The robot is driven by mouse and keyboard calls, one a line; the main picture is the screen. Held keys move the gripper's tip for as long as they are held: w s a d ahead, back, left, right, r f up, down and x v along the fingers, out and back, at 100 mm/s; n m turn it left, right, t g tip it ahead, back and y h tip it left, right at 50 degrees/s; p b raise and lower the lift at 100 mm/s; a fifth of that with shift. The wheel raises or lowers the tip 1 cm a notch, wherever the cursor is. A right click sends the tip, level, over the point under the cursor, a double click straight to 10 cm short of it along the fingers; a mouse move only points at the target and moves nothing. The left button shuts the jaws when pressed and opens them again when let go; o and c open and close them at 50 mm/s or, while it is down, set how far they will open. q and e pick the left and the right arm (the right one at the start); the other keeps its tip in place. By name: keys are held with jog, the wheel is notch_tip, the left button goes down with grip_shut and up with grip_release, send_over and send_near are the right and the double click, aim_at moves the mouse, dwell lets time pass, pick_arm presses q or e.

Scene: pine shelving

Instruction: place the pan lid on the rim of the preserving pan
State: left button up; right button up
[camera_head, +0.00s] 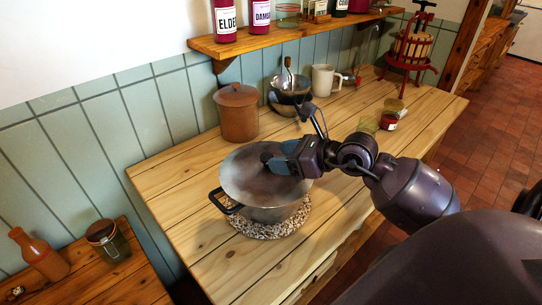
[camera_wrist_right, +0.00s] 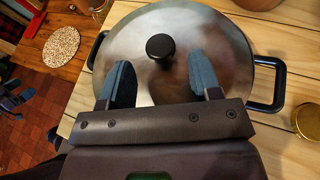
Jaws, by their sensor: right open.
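The preserving pan (camera_head: 272,213) is a steel pot with black side handles, standing on a speckled round mat (camera_head: 262,231) on the pine worktop. The shiny round pan lid (camera_head: 240,177) lies over the top of the pan and covers its opening. In the right wrist view the lid (camera_wrist_right: 130,40) shows its black knob (camera_wrist_right: 160,47), with the pan's handles out on both sides. My right gripper (camera_head: 271,163) is over the lid. Its blue-grey fingers (camera_wrist_right: 158,62) are open, one on each side of the knob, apart from it.
A brown lidded crock (camera_head: 238,112) stands behind the pan. A dark metal mill (camera_head: 290,88), a white mug (camera_head: 325,80) and small jars (camera_head: 389,120) are further back. A wall shelf (camera_head: 290,36) with bottles hangs above. The worktop's front left is clear.

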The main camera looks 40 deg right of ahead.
jog(key=shift+v, duration=3.6)
